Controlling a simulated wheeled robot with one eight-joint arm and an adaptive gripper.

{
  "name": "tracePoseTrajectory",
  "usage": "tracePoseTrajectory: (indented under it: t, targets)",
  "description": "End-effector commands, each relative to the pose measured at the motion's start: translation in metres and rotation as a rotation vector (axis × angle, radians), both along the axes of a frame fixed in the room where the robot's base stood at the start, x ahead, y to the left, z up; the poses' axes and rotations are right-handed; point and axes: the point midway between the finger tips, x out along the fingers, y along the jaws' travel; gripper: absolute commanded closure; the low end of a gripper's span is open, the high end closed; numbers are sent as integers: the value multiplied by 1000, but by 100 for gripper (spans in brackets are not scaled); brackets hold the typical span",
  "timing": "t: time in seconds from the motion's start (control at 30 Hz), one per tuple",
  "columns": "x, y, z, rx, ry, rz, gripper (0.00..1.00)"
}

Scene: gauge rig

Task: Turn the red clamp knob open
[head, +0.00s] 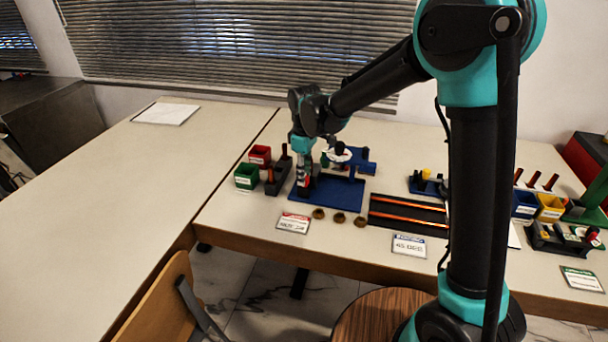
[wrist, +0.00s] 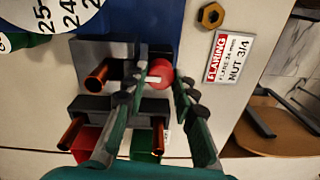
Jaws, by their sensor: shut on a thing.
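The red clamp knob (wrist: 160,74) is round with a pale bar across it, and it sits between the fingers of my gripper (wrist: 159,90) in the wrist view. My gripper is shut on it, one finger on each side. In the head view my gripper (head: 304,186) points down at the left part of the blue base plate (head: 328,197), and the knob is mostly hidden there. A grey clamp block (wrist: 97,50) with a copper tube (wrist: 97,76) stands beside the knob in the wrist view.
A dark rack (head: 278,180) with copper tubes and the red (head: 260,155) and green (head: 246,177) bins stand close left. A white dial (head: 337,157) is just right of my gripper. Brass nuts (head: 340,217) and a label card (head: 293,222) lie in front. The left table is mostly clear.

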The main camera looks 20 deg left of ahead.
Motion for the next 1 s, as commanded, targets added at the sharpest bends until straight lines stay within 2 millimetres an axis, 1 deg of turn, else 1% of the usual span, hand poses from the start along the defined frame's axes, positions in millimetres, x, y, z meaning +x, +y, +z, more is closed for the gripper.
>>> tracePoseTrajectory:
  t: [0.23, 0.27, 0.4, 0.87, 1.0]
  targets:
    - [0, 0, 0, 0, -1, 0, 100]
    - [0, 0, 0, 0, -1, 0, 70]
    - [0, 0, 0, 0, -1, -1, 52]
    - [0, 0, 0, 0, 0, -3, 52]
    - [0, 0, 0, 0, 0, -44, 52]
